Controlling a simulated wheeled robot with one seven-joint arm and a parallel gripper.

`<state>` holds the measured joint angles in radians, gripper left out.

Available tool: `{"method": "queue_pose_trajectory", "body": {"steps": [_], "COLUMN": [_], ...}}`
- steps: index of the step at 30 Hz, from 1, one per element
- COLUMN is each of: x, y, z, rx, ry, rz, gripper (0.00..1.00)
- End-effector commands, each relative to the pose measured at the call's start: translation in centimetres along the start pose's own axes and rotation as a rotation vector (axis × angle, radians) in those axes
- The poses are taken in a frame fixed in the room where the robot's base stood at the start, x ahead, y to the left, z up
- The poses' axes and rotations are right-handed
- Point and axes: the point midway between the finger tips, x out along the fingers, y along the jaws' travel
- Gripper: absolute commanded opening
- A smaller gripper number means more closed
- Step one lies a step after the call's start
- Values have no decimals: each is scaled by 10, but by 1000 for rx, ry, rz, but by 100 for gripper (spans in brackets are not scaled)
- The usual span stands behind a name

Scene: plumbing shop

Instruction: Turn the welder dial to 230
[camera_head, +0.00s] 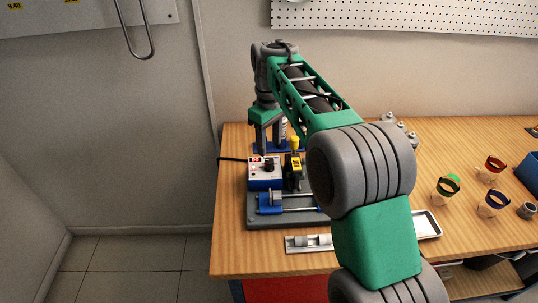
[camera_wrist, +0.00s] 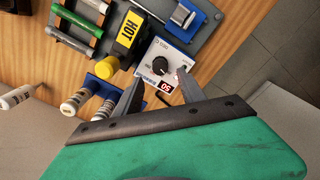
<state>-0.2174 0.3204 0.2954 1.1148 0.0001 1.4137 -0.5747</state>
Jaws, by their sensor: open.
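The welder control box (camera_head: 264,178) stands on the bench at the left, blue below with a light panel on top. Its round black dial (camera_wrist: 160,72) is near the middle of the wrist view, and a small red display (camera_wrist: 167,86) is lit beside it. I cannot read the number surely. A small toggle sits near the dial. My gripper (camera_wrist: 157,84) is open and empty, one finger on each side of the dial in the wrist view. I cannot tell whether either finger touches it. In the head view my gripper (camera_head: 268,135) points down behind the box.
A black heater with a yellow HOT label (camera_wrist: 128,29) stands beside the box. A grey fixture base (camera_head: 305,216) with a blue clamp (camera_head: 271,204) is in front.

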Motion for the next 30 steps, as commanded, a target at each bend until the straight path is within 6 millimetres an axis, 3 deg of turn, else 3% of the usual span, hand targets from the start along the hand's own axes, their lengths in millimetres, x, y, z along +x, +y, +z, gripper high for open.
{"method": "queue_pose_trajectory", "body": {"steps": [9, 19, 30], "x": [56, 65, 64], "y": [-1, -1, -1], "z": [0, 0, 0], "rx": [1, 2, 3], "ry": [-1, 2, 2], "rz": [-1, 2, 2], "gripper": [47, 47, 17]}}
